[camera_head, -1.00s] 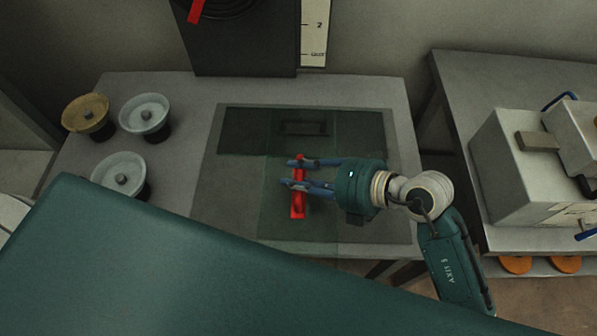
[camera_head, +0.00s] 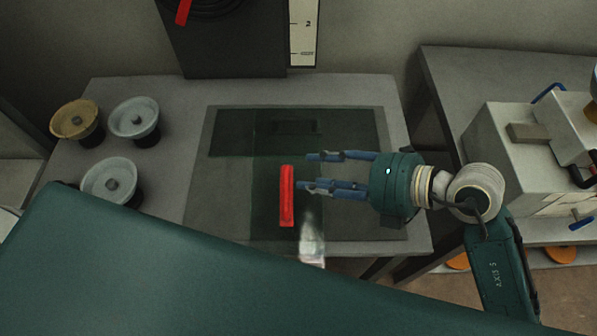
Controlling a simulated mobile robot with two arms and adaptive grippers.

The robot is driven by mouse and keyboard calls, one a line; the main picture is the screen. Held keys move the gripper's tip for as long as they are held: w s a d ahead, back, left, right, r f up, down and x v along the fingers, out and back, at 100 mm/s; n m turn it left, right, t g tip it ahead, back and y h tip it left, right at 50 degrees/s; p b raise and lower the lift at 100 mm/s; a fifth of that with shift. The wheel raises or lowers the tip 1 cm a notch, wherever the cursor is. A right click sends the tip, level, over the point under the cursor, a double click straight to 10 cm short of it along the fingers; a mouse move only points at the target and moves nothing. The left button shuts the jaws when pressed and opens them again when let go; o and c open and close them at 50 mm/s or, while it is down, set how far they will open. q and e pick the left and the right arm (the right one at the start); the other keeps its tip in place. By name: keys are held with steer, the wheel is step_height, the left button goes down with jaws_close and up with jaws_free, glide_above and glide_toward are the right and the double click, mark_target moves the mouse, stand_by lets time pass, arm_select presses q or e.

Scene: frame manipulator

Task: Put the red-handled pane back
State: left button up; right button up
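The red handle (camera_head: 287,196) stands upright in the picture on a dark see-through pane (camera_head: 268,222), which lies over the grey mat on the table. My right gripper (camera_head: 305,171) is open and empty, its blue fingers pointing left. Its fingertips are just right of the handle's upper part, and nothing shows between them. The pane's far end overlaps a dark green glass strip (camera_head: 355,133) at the back of the mat; its exact edges are hard to make out. My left gripper is not in view.
Several round pots stand at the table's left, one with a tan lid (camera_head: 76,120). A pale blurred object (camera_head: 312,243) shows near the mat's front edge; I cannot tell what it is. A grey box machine (camera_head: 510,150) stands on the right bench. A large green surface fills the foreground.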

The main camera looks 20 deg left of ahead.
steer(key=shift+v, duration=2.4)
